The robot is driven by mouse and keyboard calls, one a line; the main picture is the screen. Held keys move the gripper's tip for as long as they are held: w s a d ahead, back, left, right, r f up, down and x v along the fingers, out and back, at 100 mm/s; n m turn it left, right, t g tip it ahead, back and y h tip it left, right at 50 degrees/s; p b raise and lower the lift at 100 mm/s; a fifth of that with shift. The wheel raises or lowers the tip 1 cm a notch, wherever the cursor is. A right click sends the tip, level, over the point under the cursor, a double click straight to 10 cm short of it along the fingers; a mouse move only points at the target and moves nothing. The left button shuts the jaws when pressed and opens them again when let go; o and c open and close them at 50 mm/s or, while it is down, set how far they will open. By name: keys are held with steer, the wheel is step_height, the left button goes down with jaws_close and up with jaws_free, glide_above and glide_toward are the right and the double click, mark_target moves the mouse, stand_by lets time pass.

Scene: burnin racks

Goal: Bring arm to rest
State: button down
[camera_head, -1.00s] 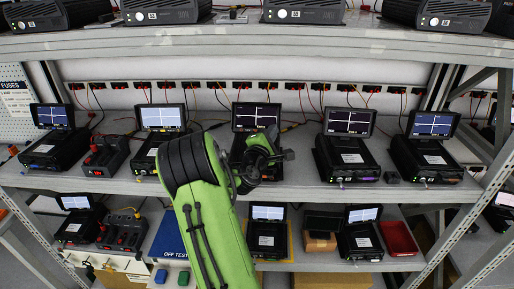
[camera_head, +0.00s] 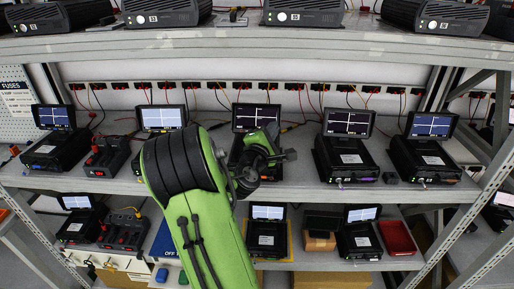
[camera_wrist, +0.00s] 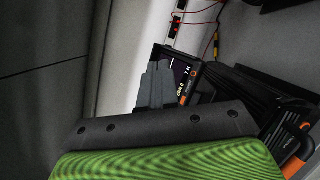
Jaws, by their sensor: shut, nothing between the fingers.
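My green and black arm (camera_head: 200,210) rises from the bottom of the head view and bends over in front of the middle shelf. My gripper (camera_head: 288,155) is at its far end, in front of the middle unit with a lit screen (camera_head: 257,117). In the wrist view my gripper (camera_wrist: 157,68) shows as two grey fingers together, with nothing between them. A dark screen with small coloured text (camera_wrist: 183,78) lies just beyond the fingertips. The arm hides part of the middle shelf and the units behind it.
The middle shelf (camera_head: 300,193) carries several black units with screens. The upper shelf (camera_head: 240,43) holds dark boxes above the arm. On the lower shelf are more units and a red tray (camera_head: 398,238). A slanted metal post (camera_head: 470,215) stands at the right.

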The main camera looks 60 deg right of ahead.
stand_by(0.4)
steer(key=w+a+f+m+t+y, duration=0.25)
steer(key=a+m+y, duration=0.25)
steer(key=a, duration=0.7)
steer(key=w+a+f+m+t+y, duration=0.1)
steer(key=w+a+m+y, duration=0.4)
steer(key=a, duration=0.6)
steer(key=s+a+n+y, duration=0.1)
steer(key=s+a+y, duration=0.3)
steer(key=a, duration=0.7)
steer(key=s+a+n+y, duration=0.1)
steer(key=s+a+y, duration=0.3)
steer(key=s+a, duration=0.4)
steer(key=a+g, duration=0.1)
steer(key=a, duration=0.1)
steer(key=shift+s+a+f+n, duration=0.25)
steer(key=shift+a+f+n, duration=0.1)
steer(key=shift+a+n, duration=0.05)
